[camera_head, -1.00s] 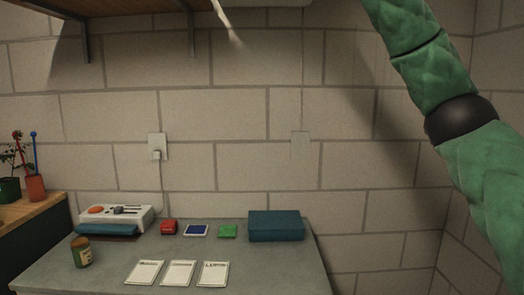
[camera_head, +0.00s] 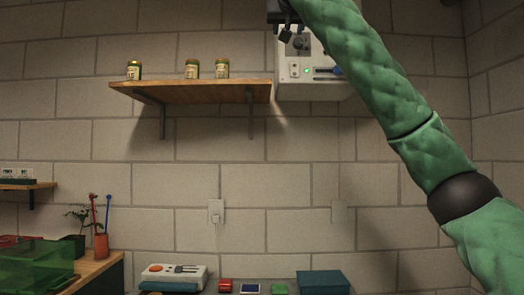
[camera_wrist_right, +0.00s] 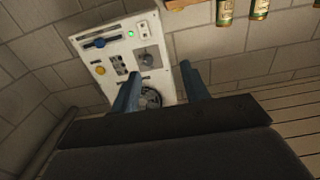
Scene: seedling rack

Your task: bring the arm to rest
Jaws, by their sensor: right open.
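My right arm, in a green padded sleeve, rises from the lower right of the head view to the top edge. Its gripper (camera_head: 286,18) is partly cut off there, in front of a white wall panel (camera_head: 313,90). In the right wrist view the two blue-grey fingers of the gripper (camera_wrist_right: 160,68) stand apart with nothing between them. The panel (camera_wrist_right: 115,30) lies beyond them, with a green light, knobs and a dial. My left gripper is in neither view.
A wooden shelf (camera_head: 200,93) left of the panel holds several jars (camera_head: 192,68). Below, a white device (camera_head: 190,271), a red item (camera_head: 225,285), a green item (camera_head: 279,289) and a teal box (camera_head: 322,280) line the table. A translucent green bin (camera_head: 35,262) stands at left.

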